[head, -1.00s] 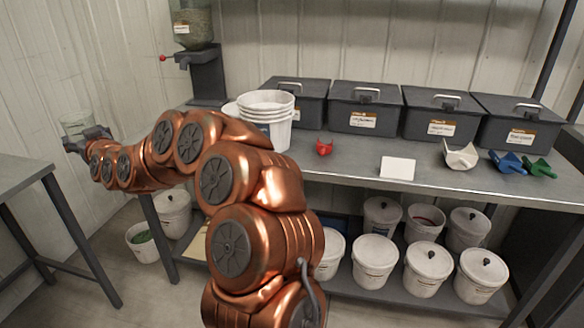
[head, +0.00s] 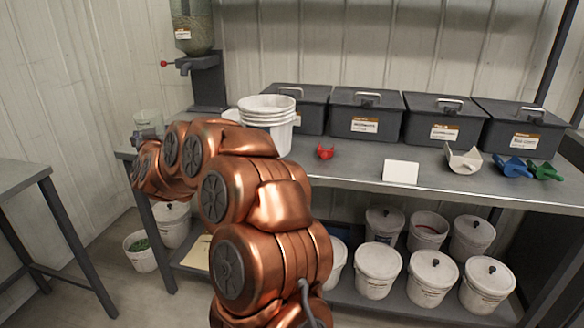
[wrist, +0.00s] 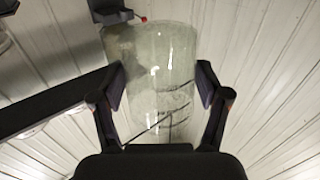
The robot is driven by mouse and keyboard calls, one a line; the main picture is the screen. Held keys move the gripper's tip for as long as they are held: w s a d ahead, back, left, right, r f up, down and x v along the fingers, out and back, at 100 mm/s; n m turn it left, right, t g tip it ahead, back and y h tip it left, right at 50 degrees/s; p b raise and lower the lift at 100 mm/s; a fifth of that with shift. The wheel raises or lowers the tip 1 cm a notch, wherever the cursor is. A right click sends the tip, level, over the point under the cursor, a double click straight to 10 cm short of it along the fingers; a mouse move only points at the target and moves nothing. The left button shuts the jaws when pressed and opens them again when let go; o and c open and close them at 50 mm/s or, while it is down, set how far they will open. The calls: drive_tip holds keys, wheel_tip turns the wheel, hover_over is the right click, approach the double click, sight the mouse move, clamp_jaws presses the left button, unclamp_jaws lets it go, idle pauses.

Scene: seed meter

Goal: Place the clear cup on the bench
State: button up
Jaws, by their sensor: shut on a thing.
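The clear cup (wrist: 150,75) is between the two fingers of my gripper (wrist: 160,90) in the wrist view, and the gripper is shut on it. In the head view the cup (head: 149,122) shows at the left end of the bench (head: 345,170), in front of the wall. My gripper (head: 146,138) is partly hidden behind my copper arm there. I cannot tell whether the cup touches the bench or hangs beside its left edge. What the cup holds, if anything, is unclear.
A seed dispenser (head: 205,75) with a red knob stands at the bench's back left. Another table (head: 20,175) is at the left.

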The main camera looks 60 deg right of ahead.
drive_tip(key=s+d+r+m+g+h, duration=0.3)
drive_tip(key=s+d+r, duration=0.2)
drive_tip(key=s+d, duration=0.45)
drive_tip(key=s+d+r+m+g+h, duration=0.25)
drive_tip(key=s+d+r, duration=0.25)
drive_tip(key=s+d, duration=0.4)
drive_tip(key=s+d+r+m+g+h, duration=0.2)
drive_tip(key=s+d+r+m+g, duration=0.15)
drive_tip(key=s+d+r, duration=0.55)
drive_tip(key=shift+n, duration=0.5)
drive_tip(key=f+b, duration=0.3)
drive_tip(key=f, duration=0.5)
drive_tip(key=d+f+b, duration=0.1)
drive_tip(key=f+b, duration=0.3)
drive_tip(key=f, duration=0.5)
drive_tip(key=w+d+f+b, duration=0.1)
drive_tip(key=f+b, duration=0.3)
drive_tip(key=f, duration=0.4)
drive_tip(key=shift+f, duration=0.25)
drive_tip(key=shift+f+b, duration=0.65)
drive_tip(key=shift+f, duration=1.85)
drive_tip(key=shift+f, duration=0.1)
drive_tip(key=o, duration=1)
